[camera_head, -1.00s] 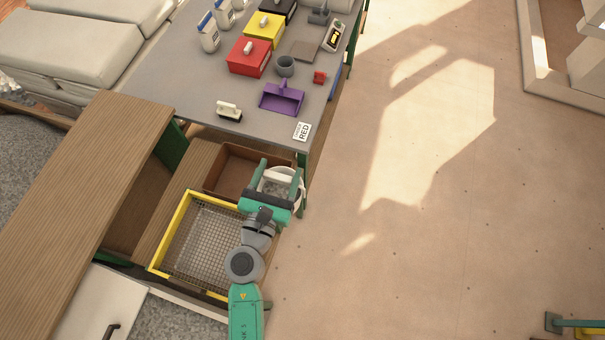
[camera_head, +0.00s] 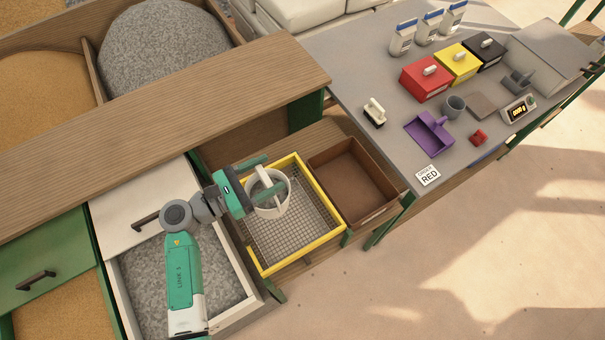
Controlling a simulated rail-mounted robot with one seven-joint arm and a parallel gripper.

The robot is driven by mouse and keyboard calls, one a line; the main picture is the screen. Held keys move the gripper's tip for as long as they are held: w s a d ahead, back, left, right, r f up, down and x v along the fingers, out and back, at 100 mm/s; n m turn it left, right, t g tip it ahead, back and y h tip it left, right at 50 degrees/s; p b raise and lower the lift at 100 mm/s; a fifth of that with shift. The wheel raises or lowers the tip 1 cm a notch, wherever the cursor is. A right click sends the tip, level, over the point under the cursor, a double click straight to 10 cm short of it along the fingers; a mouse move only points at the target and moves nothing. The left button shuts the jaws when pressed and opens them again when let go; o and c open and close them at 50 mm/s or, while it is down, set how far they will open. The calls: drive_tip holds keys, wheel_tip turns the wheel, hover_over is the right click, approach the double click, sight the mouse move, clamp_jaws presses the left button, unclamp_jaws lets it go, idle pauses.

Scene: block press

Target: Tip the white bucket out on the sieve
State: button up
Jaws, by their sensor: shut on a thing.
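The white bucket (camera_head: 272,207) is above the far left part of the sieve, with its open top facing up toward the camera. What is inside it is hard to make out. My gripper (camera_head: 262,177) is shut on the bucket, its green fingers at the white handle bar. The sieve (camera_head: 325,238) has a yellow frame and a wire mesh (camera_head: 290,245). The mesh that shows looks bare; part of it is hidden under the bucket.
A brown wooden box (camera_head: 352,182) stands right of the sieve. A bin of grey gravel (camera_head: 215,262) lies to the left under my arm. A wooden ledge (camera_head: 190,110) runs behind. The grey table (camera_head: 350,60) at the right holds coloured boxes and a purple scoop (camera_head: 430,133).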

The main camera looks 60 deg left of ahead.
sight(272, 172)
drive_tip(key=s, duration=0.1)
drive_tip(key=s+a, duration=0.1)
drive_tip(key=s, duration=0.1)
drive_tip(key=shift+a+f, duration=0.15)
drive_tip(key=shift+f, duration=0.1)
drive_tip(key=shift+w+r+g+p, duration=0.2)
drive_tip(key=shift+w+g+p, duration=0.2)
drive_tip(key=shift+p, duration=0.25)
drive_tip(key=w+g+p, duration=0.1)
drive_tip(key=p, duration=0.1)
drive_tip(key=w+g+p, duration=0.1)
drive_tip(key=g, duration=0.1)
drive_tip(key=shift+w+f+g+p, duration=0.2)
drive_tip(key=shift+g+p, duration=0.1)
drive_tip(key=shift+p, duration=0.1)
drive_tip(key=w+f+g+b, duration=0.5)
drive_tip(key=w+f+g, duration=0.5)
drive_tip(key=f+g, duration=0.3)
drive_tip(key=shift+a+f+g+h+b, duration=0.15)
drive_tip(key=shift+f+g+h+b, duration=0.2)
drive_tip(key=shift+g, duration=0.55)
drive_tip(key=shift+w+r, duration=0.1)
idle(0.8)
